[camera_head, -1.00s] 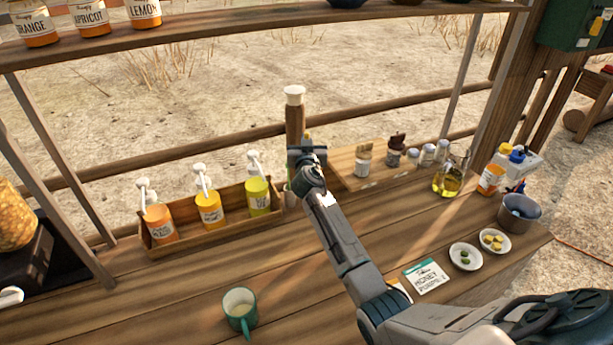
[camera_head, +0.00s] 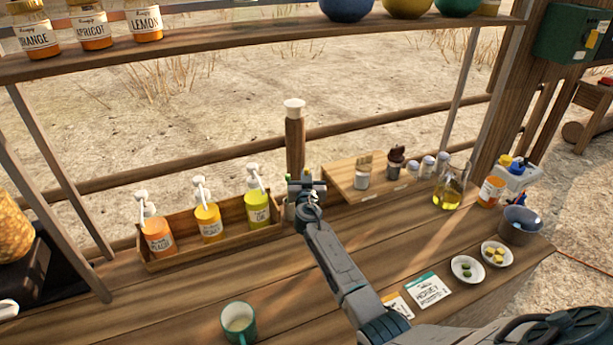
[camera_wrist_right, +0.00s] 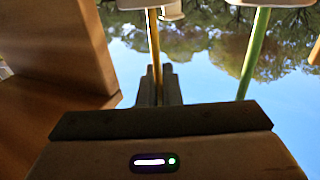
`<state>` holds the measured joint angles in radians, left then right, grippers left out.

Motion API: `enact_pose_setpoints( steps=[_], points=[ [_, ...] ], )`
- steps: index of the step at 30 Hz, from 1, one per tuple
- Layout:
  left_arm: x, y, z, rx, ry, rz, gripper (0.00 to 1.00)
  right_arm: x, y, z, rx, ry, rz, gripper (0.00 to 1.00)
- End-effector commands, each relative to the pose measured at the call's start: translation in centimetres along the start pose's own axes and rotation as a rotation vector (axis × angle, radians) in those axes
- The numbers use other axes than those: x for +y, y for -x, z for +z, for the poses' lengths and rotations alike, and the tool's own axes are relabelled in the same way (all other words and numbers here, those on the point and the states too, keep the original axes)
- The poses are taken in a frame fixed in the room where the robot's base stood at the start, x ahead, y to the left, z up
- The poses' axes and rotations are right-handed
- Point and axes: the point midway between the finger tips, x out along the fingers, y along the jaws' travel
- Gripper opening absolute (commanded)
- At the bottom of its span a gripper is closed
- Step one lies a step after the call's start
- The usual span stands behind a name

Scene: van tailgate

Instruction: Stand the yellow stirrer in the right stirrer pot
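In the right wrist view, which looks upside down, my right gripper (camera_wrist_right: 159,88) is shut on the thin yellow stirrer (camera_wrist_right: 154,45). The stirrer's far end meets a pale pot (camera_wrist_right: 172,11) at the picture's top edge. I cannot tell whether it is inside the pot or only in front of it. A green stirrer (camera_wrist_right: 253,55) stands apart, at another pale pot (camera_wrist_right: 280,2). In the head view my right gripper (camera_head: 307,187) is just right of the green stirrer, behind the counter's middle; it and my arm hide most of the pots. My left gripper is out of view.
A wooden crate (camera_head: 205,254) with syrup pump bottles stands just left. A green mug (camera_head: 239,322) stands in front. A brown post (camera_head: 295,145) rises behind.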

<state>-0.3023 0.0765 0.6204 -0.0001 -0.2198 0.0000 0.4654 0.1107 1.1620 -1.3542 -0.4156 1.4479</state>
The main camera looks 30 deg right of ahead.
Motion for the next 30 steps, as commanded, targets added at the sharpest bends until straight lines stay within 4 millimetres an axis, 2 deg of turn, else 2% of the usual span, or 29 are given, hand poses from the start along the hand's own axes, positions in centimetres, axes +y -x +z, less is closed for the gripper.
enact_pose_setpoints(
  steps=[3, 7, 15, 20, 21, 30],
  points=[
    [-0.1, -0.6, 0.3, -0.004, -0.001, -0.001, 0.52, 0.0, 0.0, 0.4, 0.000, 0.001, 0.000, 0.00],
    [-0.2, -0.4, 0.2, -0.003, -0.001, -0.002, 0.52, 0.0, 0.0, 0.2, 0.000, 0.001, 0.000, 0.26],
    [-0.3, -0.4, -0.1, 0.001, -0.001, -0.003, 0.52, 0.0, 0.0, 0.2, 0.000, 0.000, 0.000, 0.26],
    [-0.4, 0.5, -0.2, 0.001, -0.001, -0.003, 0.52, 0.0, 0.0, -0.5, 0.000, 0.000, 0.000, 0.26],
    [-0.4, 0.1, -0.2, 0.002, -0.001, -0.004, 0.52, 0.0, 0.6, 0.1, -0.001, 0.000, 0.000, 0.26],
    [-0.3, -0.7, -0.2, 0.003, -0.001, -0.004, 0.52, 0.0, 6.1, 0.2, 0.000, -0.002, -0.001, 0.26]
  ],
)
